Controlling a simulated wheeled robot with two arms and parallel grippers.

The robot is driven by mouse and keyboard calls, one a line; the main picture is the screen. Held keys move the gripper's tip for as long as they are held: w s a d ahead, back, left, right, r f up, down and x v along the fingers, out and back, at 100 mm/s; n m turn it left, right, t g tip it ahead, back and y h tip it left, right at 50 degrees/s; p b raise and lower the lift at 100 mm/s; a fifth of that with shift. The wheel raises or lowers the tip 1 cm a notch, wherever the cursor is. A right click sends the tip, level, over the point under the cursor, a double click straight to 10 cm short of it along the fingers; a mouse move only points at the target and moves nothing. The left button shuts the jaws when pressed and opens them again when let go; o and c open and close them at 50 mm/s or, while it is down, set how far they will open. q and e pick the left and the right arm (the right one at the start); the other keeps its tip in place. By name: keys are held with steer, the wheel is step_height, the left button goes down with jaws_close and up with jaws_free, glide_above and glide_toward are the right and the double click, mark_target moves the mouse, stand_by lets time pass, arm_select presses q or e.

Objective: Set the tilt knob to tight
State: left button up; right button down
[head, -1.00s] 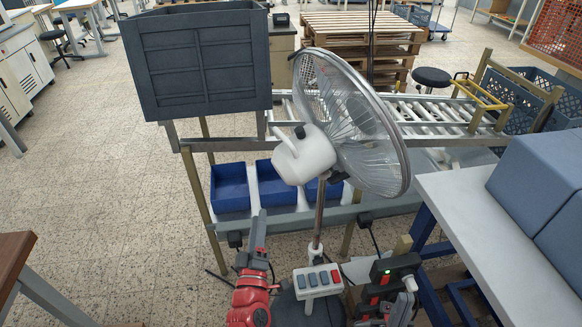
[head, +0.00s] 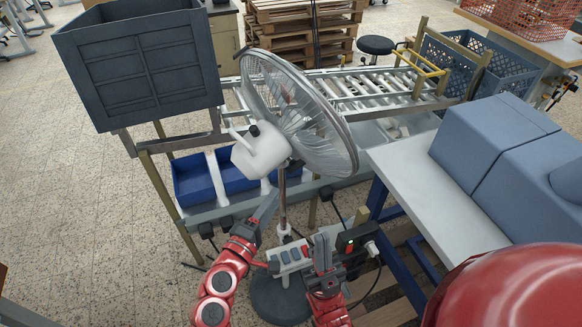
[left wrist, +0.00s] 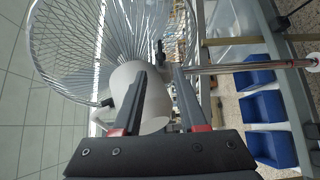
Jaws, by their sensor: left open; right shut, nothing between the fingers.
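The standing fan (head: 262,150) has a white motor housing, also in the left wrist view (left wrist: 145,98), and a wire cage tilted upward. A dark knob-like part (head: 295,164) sits at the neck below the housing. A dark knob (left wrist: 160,48) also shows beyond my fingers in the left wrist view; whether it is set tight or loose cannot be told. Another small black knob (head: 254,131) is on the housing. My left gripper (head: 269,206) is open below the housing, apart from the neck knob. My right gripper (head: 321,246) is shut and empty beside the fan's button box (head: 289,256).
A grey crate (head: 140,65) stands on a frame at left. Blue bins (head: 193,180) and a roller conveyor (head: 370,88) lie behind the fan. A white table (head: 430,195) with blue-grey blocks is at right. A power strip (head: 358,236) is near my right gripper.

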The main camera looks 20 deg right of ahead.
mark_target(293, 172)
arm_select(q)
steer(key=p+x, duration=0.2)
steer(key=x, duration=0.9)
steer(key=shift+p, duration=0.35)
jaws_close()
